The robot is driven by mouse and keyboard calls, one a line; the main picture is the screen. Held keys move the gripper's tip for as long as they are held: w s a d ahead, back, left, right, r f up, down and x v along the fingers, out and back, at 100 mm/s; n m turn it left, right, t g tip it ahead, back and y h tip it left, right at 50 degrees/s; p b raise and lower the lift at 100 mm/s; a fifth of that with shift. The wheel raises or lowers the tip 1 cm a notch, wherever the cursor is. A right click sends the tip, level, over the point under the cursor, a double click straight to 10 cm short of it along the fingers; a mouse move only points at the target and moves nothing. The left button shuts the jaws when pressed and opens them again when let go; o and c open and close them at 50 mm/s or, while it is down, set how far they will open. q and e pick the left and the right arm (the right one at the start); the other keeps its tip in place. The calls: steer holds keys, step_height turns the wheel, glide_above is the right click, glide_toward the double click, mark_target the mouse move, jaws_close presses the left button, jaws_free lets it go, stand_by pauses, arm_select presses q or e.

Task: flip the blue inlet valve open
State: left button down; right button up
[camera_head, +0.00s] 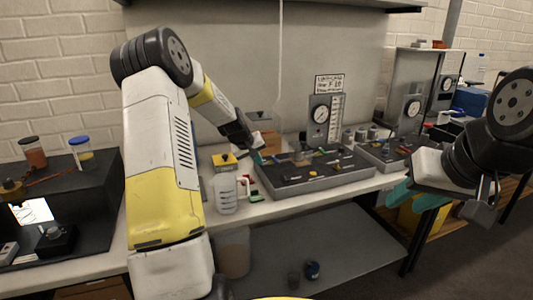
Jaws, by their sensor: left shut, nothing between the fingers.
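The dark bench panel (315,182) carries several small coloured valve handles and a gauge board (320,115). The handles are too small for me to tell surely which is the blue inlet valve. My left gripper (258,158) is at the panel's left back corner, its teal fingertips shut with nothing seen between them. I cannot tell whether they touch the panel. My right gripper (415,196) hangs at the right, in front of the bench's right end, its teal fingers apart and empty, away from the panel.
A clear jug with a yellow lid (227,188) stands left of the panel, close under my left arm. A second panel with a gauge (409,113) stands to the right. Lidded jars (80,152) stand at the far left. A lower shelf (335,250) lies under the bench.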

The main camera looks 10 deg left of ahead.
mark_target(275, 160)
arm_select(q)
steer(key=shift+x, duration=1.05)
steer(key=shift+w+d+r, duration=0.1)
steer(key=shift+w+d, duration=0.4)
steer(key=shift+d, duration=0.3)
steer(key=shift+w+d+r, duration=0.15)
steer(key=shift+w+d, duration=0.35)
steer(key=shift+d, duration=0.3)
steer(key=shift+d, duration=0.2)
